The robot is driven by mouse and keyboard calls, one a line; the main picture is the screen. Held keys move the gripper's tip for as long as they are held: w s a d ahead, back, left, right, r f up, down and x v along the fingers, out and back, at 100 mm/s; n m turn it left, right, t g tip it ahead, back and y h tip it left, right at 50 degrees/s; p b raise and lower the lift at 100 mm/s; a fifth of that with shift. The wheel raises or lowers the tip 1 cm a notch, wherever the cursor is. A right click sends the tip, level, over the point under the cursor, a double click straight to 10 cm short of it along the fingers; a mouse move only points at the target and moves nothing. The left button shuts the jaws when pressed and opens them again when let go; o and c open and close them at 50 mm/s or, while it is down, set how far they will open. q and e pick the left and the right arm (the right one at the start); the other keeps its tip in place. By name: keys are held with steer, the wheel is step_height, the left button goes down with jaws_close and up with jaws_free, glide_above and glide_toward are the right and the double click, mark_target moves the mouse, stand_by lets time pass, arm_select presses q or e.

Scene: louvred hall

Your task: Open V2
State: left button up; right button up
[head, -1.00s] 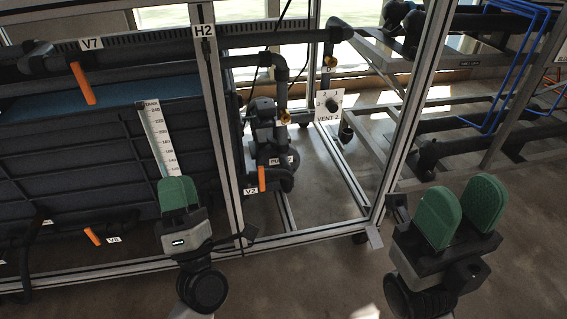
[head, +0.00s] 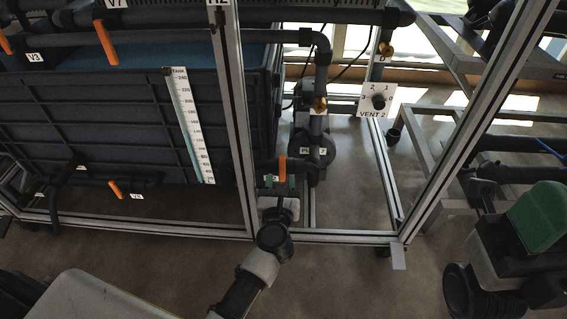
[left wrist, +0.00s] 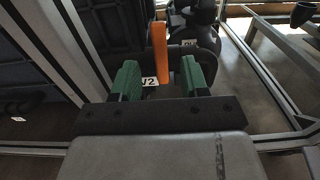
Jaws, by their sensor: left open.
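The V2 valve has an orange lever (head: 282,170) on a dark pipe, low inside the metal frame. The lever points up in the head view. In the left wrist view the lever (left wrist: 160,50) stands between my green finger pads, with clear space on both sides. The white V2 label (left wrist: 149,82) shows at its foot, partly covered by the left pad. My left gripper (head: 280,183) is open at the lever; it also shows in the left wrist view (left wrist: 162,80). My right gripper (head: 528,228) is at the right edge, away from the valve, its pads apart and partly overlapping.
A frame post (head: 240,130) stands just left of V2, and a bottom rail (head: 340,238) runs below it. A pump (head: 312,145) is behind. The VENT 2 dial (head: 378,102) is at upper right. Other orange levers (head: 115,189) are at left.

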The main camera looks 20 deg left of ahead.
mark_target(282, 166)
arm_select(q)
steer(key=shift+x, duration=3.05)
jaws_close()
steer(key=shift+f, duration=0.1)
